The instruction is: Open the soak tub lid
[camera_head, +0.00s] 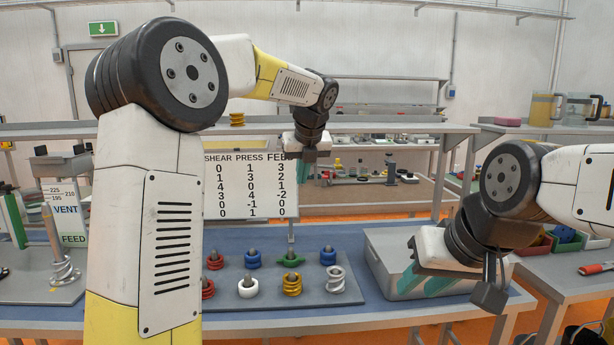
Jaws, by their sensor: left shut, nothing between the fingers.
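The soak tub appears to be the grey box (382,258) on the blue bench top at centre right. Its top looks like a flat grey lid (385,238), which seems to lie closed, though my right gripper covers much of it. My left gripper (312,158) is raised in front of the number board, shut and empty, away from the tub.
A panel with several coloured screw parts (291,284) lies left of the tub. A board of numbers (245,182) stands behind it. A side bench (570,268) at right holds bins and a red-handled tool. My left arm hides part of the left bench.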

